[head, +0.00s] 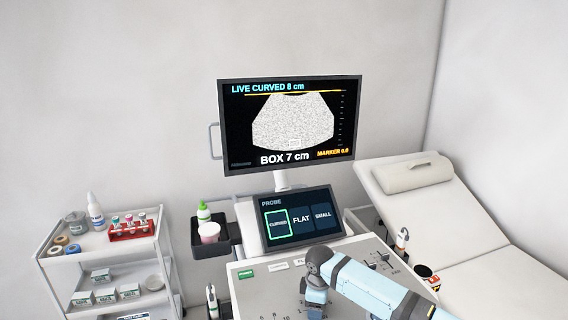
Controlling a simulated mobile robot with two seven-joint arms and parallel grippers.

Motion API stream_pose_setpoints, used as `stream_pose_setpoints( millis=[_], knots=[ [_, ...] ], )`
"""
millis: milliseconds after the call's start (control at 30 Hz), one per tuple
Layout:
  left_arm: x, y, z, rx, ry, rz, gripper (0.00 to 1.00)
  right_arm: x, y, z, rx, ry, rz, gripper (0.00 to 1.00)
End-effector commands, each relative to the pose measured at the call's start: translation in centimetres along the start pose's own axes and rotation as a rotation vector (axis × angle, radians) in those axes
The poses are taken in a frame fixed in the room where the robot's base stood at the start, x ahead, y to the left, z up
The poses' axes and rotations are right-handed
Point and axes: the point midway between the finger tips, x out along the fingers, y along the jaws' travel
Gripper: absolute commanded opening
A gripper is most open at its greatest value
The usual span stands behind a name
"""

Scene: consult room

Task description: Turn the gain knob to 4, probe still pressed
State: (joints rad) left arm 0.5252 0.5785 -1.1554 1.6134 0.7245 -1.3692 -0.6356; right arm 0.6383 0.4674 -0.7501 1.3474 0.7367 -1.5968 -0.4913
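My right arm reaches in from the lower right over the control panel (250,291), its wrist bent down at the bottom edge; its fingers are out of the picture. My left gripper is not in view. Part of a numbered dial scale (285,317) shows at the bottom edge beside that wrist; I cannot make out the gain knob itself. The monitor (290,121) reads LIVE CURVED 8 cm, BOX 7 cm and MARKER 0.0 over a grainy fan image. On the touch screen (300,217) CURVED is outlined green. Whether a probe is pressed on anything cannot be seen.
A bed (483,258) with a bolster (413,173) is at the right. A dark red-labelled round object (426,272) and a probe-like item (402,238) sit right of the panel. A bottle (204,213) stands in a side tray (210,249). A supply cart (105,257) is at the left.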

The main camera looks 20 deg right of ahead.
Motion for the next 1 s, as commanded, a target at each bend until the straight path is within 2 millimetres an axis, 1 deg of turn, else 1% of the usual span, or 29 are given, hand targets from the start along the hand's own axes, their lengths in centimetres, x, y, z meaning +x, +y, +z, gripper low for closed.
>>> stream_pose_setpoints(
  millis=[33, 267, 667, 933, 1000],
  knots=[
    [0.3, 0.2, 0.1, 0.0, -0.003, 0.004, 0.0, 0.1, 0.0, 0.0, 0.0, 0.0, 0.0, 0.59],
    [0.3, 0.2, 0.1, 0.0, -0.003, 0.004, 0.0, -0.3, 0.1, 0.0, 0.001, 0.0, 0.001, 0.59],
    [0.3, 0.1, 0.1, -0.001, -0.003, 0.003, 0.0, -2.1, 0.1, 0.0, 0.001, -0.001, 0.001, 0.59],
    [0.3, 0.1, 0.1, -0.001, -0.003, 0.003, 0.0, -2.2, 0.1, 0.0, 0.0, 0.0, 0.001, 0.59],
    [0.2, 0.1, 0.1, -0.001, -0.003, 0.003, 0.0, -2.2, 0.1, 0.0, -0.024, -0.001, 0.001, 0.59]
  ],
)
